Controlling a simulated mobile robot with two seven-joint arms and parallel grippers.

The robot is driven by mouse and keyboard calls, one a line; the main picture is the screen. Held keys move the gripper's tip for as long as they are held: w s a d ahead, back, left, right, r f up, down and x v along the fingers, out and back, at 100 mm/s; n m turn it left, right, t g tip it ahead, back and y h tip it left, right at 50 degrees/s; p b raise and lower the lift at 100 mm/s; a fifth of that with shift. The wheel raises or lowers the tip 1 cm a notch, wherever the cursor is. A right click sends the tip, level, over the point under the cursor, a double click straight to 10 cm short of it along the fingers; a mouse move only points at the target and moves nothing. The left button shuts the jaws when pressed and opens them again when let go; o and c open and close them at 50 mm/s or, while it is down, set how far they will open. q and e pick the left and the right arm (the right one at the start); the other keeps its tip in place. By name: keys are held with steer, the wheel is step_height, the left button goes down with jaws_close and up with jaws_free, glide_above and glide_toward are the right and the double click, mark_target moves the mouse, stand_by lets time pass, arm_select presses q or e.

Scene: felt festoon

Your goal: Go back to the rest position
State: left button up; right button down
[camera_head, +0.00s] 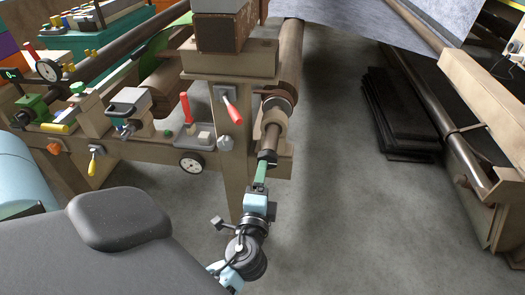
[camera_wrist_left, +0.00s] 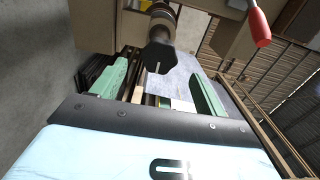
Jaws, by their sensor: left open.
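My left gripper (camera_head: 261,172) has a pale blue body and green fingers and is in the lower middle of the head view, just below the dark end of a roller shaft (camera_head: 270,138). In the left wrist view my left gripper (camera_wrist_left: 160,72) has its two green fingers wide apart, with nothing held between them. The dark shaft end (camera_wrist_left: 161,52) shows between and beyond the fingers; I cannot tell whether they touch it. My right gripper is not in view.
A brown machine frame (camera_head: 232,170) with a red-handled lever (camera_head: 230,103) stands close to my left arm. A dark stack of flat sheets (camera_head: 396,112) lies at the right, beside another long roller frame (camera_head: 470,140). Bare grey floor (camera_head: 345,215) lies right of my gripper.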

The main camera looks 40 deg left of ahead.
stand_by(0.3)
arm_select(q)
steer(key=s+d+f+n+g+h, duration=0.2)
steer(key=s+f+h, duration=0.1)
steer(key=s+f, duration=0.55)
steer(key=s+d+f+n+g+h, duration=0.1)
steer(key=s+d+f+g+h, duration=0.25)
steer(key=s+f, duration=0.45)
steer(key=s+d+f+n+g+h, duration=0.2)
steer(key=s+d+f+n, duration=0.1)
steer(key=s, duration=0.7)
steer(key=s+d+f+n+g+h, duration=0.1)
steer(key=s+d+f+n+h, duration=0.2)
steer(key=s, duration=0.7)
steer(key=w+r+t+p, duration=0.1)
steer(key=w+r+p, duration=0.2)
steer(key=r+p, duration=0.4)
steer(key=w+a+r+t+p, duration=0.1)
steer(key=w+r+p, duration=0.2)
steer(key=r+p, duration=0.5)
steer(key=shift+a+r+n, duration=0.15)
steer(key=shift+r+n, duration=0.25)
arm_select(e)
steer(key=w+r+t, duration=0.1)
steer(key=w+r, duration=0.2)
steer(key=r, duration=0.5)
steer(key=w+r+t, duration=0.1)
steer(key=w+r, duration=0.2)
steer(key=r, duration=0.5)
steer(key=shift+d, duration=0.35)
